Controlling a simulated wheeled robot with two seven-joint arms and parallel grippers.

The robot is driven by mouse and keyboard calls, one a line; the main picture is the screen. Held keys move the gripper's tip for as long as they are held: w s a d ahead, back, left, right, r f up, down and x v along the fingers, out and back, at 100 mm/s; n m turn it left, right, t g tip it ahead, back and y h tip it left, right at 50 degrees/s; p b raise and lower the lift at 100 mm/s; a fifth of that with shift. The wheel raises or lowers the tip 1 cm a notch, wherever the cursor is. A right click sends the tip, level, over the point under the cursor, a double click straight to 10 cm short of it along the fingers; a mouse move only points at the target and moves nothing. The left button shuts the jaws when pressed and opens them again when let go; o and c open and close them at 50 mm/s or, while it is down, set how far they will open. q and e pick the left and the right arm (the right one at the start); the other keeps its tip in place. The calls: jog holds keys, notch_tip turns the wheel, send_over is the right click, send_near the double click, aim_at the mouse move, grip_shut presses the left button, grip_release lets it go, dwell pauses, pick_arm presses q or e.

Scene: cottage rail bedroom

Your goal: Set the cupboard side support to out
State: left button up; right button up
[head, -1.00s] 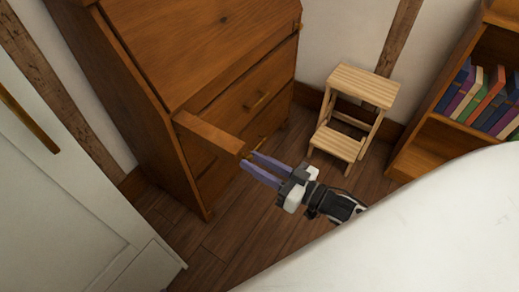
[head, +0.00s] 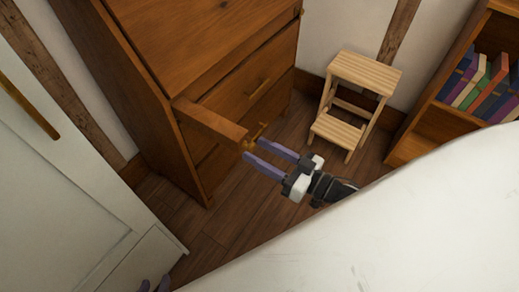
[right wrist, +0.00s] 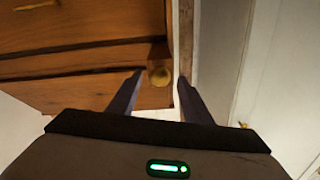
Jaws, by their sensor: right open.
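The cupboard (head: 200,45) is a brown wooden bureau with a slanted top and drawers. Its side support (head: 210,121), a wooden bar, sticks out from the front at the near side. A small brass knob (head: 249,144) is on its end; the knob also shows in the right wrist view (right wrist: 161,76). My right gripper (head: 254,149) is open, its fingertips on either side of the knob, with gaps visible in the right wrist view.
A wooden step stool (head: 345,131) stands right of the cupboard. A bookshelf (head: 420,140) with several books is at the right. A white door-like panel (head: 60,190) is at the left. A large white surface (head: 400,230) fills the lower right. Floor is clear before the cupboard.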

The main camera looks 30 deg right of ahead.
jog(key=v, duration=0.9)
jog(key=shift+s, duration=0.25)
jog(key=shift+d, duration=0.15)
jog(key=s+a+f+g+h+p, duration=0.1)
jog(key=s+a+f+g+h, duration=0.4)
jog(key=a+f, duration=0.5)
jog(key=shift+s+a+f+m+g+h, duration=0.2)
jog(key=shift+s+f+m+g+h, duration=0.15)
jog(key=shift+s+g, duration=0.6)
